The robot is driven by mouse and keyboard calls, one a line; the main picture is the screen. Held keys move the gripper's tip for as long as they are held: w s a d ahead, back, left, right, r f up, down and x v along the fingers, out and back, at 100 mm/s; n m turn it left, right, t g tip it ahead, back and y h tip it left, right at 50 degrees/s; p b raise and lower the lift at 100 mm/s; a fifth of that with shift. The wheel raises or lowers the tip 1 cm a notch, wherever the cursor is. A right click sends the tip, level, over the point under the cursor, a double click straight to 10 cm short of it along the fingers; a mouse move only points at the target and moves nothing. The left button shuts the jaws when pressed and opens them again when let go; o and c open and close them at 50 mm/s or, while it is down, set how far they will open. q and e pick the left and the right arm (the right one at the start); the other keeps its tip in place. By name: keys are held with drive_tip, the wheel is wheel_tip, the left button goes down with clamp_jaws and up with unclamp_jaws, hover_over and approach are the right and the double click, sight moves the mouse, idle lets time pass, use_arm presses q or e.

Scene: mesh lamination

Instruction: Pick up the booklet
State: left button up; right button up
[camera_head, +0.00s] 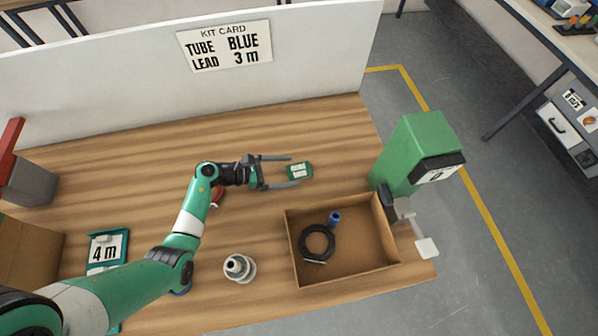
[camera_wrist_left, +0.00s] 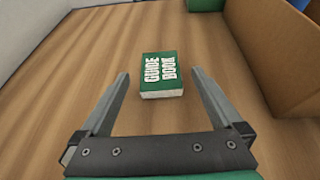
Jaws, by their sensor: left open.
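The booklet (camera_head: 299,171) is a small green block with white lettering, lying flat on the wooden table behind the cardboard box. In the left wrist view the booklet (camera_wrist_left: 162,75) reads "GUIDE BOOK" and lies ahead of the fingers, between their lines. My left gripper (camera_head: 294,172) is open, with its two fingers pointing right on either side of the booklet in the head view. The left wrist view also shows the open, empty fingers (camera_wrist_left: 160,82). They do not appear to touch the booklet. My right gripper is not in view.
An open cardboard box (camera_head: 345,278) holds a black coiled lead (camera_head: 317,243) and a blue tube piece (camera_head: 334,218). A green machine (camera_head: 408,150) stands at the table's right edge. A white round fitting (camera_head: 239,268) stands left of the box. A kit card (camera_head: 224,46) hangs on the back panel.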

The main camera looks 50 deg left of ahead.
sight(293, 172)
use_arm(q)
drive_tip(key=x, duration=0.2)
drive_tip(key=shift+w+d+f, duration=0.15)
drive_tip(key=shift+w+f, duration=0.05)
drive_tip(key=c, duration=1.4)
drive_tip(key=shift+r, duration=0.6)
wheel_tip(293, 172, up, 3)
drive_tip(key=shift+f+p, duration=0.15)
drive_tip(key=shift+p, duration=0.85)
drive_tip(key=s+d+r+p, duration=0.6)
drive_tip(key=s+r, duration=0.3)
drive_tip(key=s, duration=0.2)
drive_tip(key=shift+s+d, duration=0.3)
drive_tip(key=shift+d, duration=0.6)
